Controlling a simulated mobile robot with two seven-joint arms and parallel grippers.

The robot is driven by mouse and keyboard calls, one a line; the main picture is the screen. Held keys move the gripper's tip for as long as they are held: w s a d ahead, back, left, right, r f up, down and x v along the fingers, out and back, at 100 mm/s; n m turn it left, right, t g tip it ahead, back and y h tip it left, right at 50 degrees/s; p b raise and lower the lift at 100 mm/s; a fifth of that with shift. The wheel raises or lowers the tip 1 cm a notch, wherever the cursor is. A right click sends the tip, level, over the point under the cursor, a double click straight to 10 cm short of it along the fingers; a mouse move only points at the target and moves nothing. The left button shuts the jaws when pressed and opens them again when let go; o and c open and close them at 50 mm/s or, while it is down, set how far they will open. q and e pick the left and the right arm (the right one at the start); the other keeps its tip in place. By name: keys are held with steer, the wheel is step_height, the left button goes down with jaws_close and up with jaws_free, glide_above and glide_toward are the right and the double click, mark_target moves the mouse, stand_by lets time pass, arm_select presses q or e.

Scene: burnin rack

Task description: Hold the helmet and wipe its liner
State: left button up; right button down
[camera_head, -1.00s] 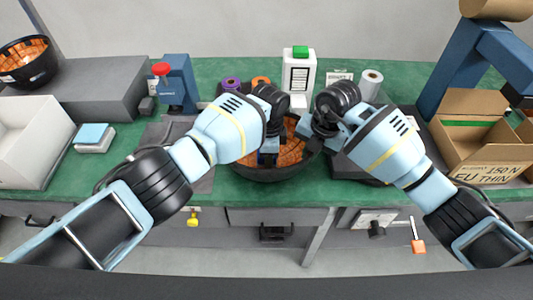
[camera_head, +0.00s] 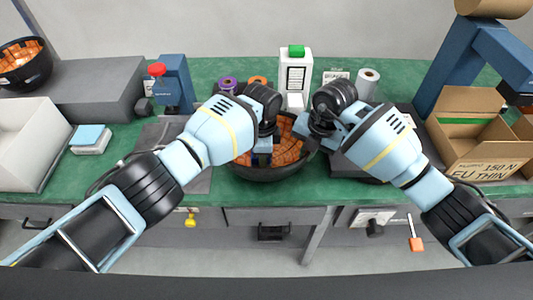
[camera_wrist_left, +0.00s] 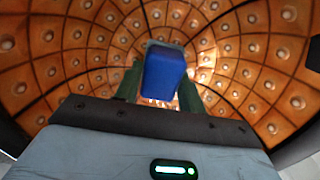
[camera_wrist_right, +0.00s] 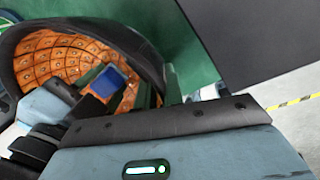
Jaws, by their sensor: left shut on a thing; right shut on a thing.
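The helmet (camera_head: 270,172) is a dark shell lying open side up near the bench's front edge, with an orange padded liner (camera_head: 288,150). It also shows in the right wrist view (camera_wrist_right: 150,62). My left gripper (camera_head: 262,158) reaches into the helmet and is shut on a blue block-like wiper (camera_wrist_left: 165,73). In the left wrist view the wiper is in front of the dimpled liner; whether it touches cannot be told. My right gripper (camera_head: 306,138) is shut on the helmet's right rim; its fingertips are mostly hidden in the head view.
A white bottle with a green cap (camera_head: 296,72) stands behind the helmet. A cardboard box (camera_head: 475,130) is at right, a white bin (camera_head: 30,145) at left. A second helmet (camera_head: 25,65) sits on a grey block. A blue-and-white block (camera_head: 91,138) lies at left.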

arm_select(q)
steer(key=shift+d, duration=0.1)
arm_select(e)
steer(key=shift+f, duration=0.1)
arm_select(q)
steer(key=shift+d+f, duration=0.1)
steer(key=shift+d, duration=0.85)
steer(key=shift+a, duration=0.1)
steer(key=shift+a, duration=0.9)
steer(key=shift+d, duration=0.15)
steer(key=shift+d+f, duration=0.1)
steer(key=shift+d, duration=0.25)
arm_select(e)
steer(key=shift+s, duration=0.1)
